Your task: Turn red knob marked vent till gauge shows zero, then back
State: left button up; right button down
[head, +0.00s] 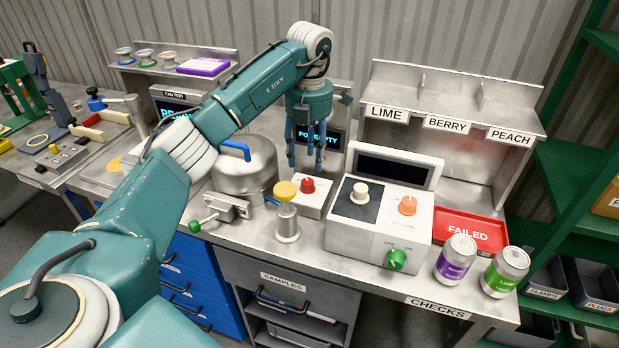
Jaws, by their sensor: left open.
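A red knob (307,185) sits on a small white box (314,205) near the middle of the bench. No vent marking can be read on it from here. My left gripper (307,158) points down just above and behind the red knob, with its blue fingers apart and empty. It appears clear of the knob. No gauge dial or needle can be made out. A dark screen (338,138) with blue lettering stands behind the gripper, which partly covers it. My right gripper is out of view.
A metal chamber (245,172) with a blue handle stands left of the knob, and a yellow-topped post (287,215) stands in front. A white control box (375,225) is to the right. Two cans (455,260) (505,272) and a red FAILED tray (470,232) lie farther right.

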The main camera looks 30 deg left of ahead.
aim_at(308, 181)
pick_arm(q)
notch_tip(308, 181, down, 4)
jog(key=shift+w+r+p, duration=0.1)
jog(key=shift+p, duration=0.25)
jog(key=shift+w+f, duration=0.15)
jog(key=shift+f, duration=0.7)
notch_tip(308, 181, down, 3)
jog(key=shift+r+p, duration=0.1)
jog(key=shift+p, duration=0.3)
jog(key=shift+w, duration=0.1)
jog(key=shift+c, duration=0.3)
jog(key=c, duration=0.9)
jog(key=shift+c, duration=1)
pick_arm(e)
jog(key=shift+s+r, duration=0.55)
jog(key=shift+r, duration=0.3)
